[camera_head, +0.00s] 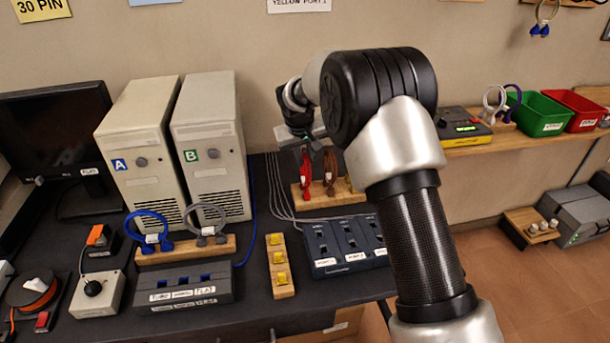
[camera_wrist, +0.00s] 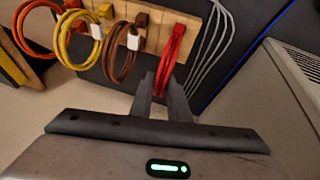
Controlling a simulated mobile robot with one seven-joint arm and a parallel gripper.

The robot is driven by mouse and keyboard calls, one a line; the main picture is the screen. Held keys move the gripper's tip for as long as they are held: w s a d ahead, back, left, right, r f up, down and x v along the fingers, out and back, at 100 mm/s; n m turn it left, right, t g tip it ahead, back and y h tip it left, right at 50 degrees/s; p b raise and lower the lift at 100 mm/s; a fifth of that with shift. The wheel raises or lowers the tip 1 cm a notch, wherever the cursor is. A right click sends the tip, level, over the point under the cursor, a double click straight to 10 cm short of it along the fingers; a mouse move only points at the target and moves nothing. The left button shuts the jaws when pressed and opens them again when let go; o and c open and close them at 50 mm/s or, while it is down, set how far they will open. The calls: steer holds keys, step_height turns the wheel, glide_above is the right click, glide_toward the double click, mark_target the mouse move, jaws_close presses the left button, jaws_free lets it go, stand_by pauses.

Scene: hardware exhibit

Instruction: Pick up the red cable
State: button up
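In the wrist view the red cable (camera_wrist: 176,45) is the right-most of several coiled cables on the rack. My gripper (camera_wrist: 161,82) points at its loop, with the two grey fingers apart and the lower end of the loop between or just beyond their tips. I cannot tell whether they touch it. In the head view my gripper (camera_head: 303,148) is just above the red cable and partly hidden by my arm.
Thin grey cables (camera_wrist: 209,50) run on the other side. Computer tower B (camera_head: 211,145) stands left of the rack; a switch box (camera_head: 345,245) is in front.

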jaws_close()
